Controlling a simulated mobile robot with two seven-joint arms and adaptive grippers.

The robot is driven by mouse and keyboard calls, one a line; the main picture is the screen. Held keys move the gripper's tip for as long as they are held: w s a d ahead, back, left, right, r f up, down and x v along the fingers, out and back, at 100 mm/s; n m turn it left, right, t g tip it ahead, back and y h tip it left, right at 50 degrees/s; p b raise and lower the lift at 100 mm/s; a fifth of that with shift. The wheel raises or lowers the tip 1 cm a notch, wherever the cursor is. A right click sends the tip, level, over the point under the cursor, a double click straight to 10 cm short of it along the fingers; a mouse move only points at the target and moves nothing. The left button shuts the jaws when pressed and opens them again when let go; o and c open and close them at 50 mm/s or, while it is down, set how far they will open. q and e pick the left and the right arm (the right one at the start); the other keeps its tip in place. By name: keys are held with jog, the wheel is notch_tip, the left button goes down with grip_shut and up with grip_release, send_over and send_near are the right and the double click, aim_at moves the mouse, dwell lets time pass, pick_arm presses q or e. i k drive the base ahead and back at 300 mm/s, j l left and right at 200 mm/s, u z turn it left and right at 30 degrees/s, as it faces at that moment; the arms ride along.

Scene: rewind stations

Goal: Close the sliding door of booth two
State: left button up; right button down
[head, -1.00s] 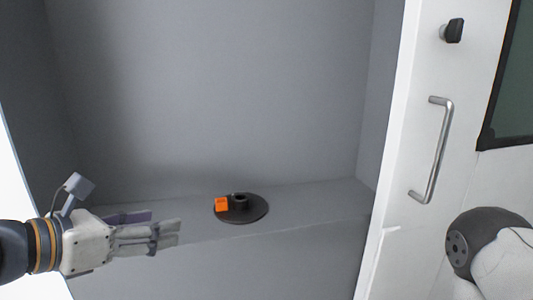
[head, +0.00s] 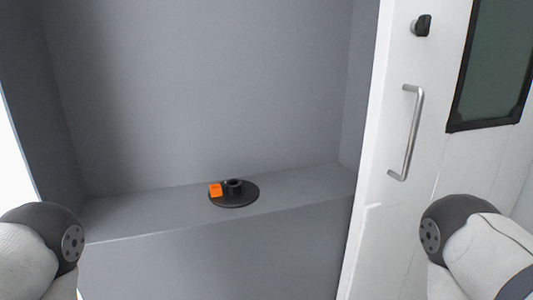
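The white sliding door (head: 388,215) stands to the right of the booth opening, which is open. A vertical silver bar handle (head: 417,133) is fixed on the door. A black knob or latch (head: 422,26) sits above the handle. A dark window panel (head: 495,65) is set in the door at the upper right. Neither of my grippers is in view; only parts of my two arms show at the lower left and lower right. Nothing of mine is seen touching the door or its handle.
Inside the grey booth is a shelf (head: 130,218) with a black round disc with a hub (head: 238,198) on it. The rest of the shelf is bare.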

aim_at(451, 109)
jog(key=z, duration=1.4)
